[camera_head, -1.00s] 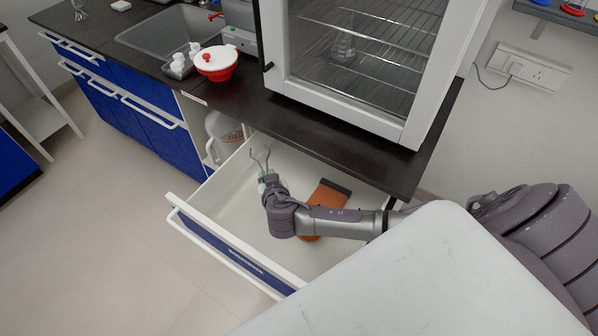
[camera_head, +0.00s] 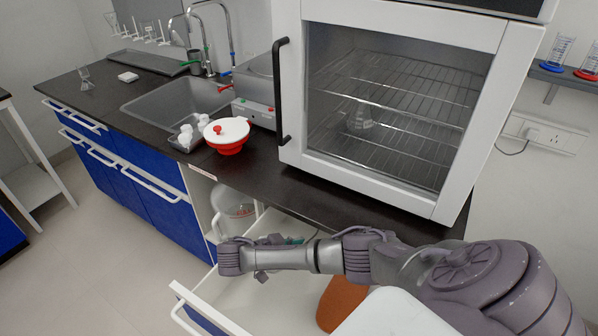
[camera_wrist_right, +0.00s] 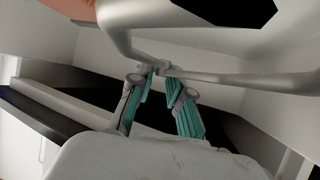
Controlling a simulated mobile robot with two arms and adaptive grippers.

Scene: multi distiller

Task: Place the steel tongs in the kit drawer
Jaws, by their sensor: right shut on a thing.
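The kit drawer (camera_head: 192,296) is pulled open under the dark worktop, with white walls. My right gripper is mostly hidden behind my own forearm in the head view, with a bit of teal showing (camera_head: 293,240). In the right wrist view, the right gripper (camera_wrist_right: 160,72) is shut on the steel tongs (camera_wrist_right: 235,79), whose grey metal arms spread to both sides. The white drawer interior lies beyond the tongs. I cannot tell whether the tongs touch the drawer. My left gripper is not in view.
An orange-brown object (camera_head: 340,300) lies in the drawer at its right side. The dark worktop (camera_head: 262,180) overhangs the drawer's back; a white oven-like cabinet (camera_head: 385,188) and a red bowl with white lid (camera_head: 228,137) stand on it.

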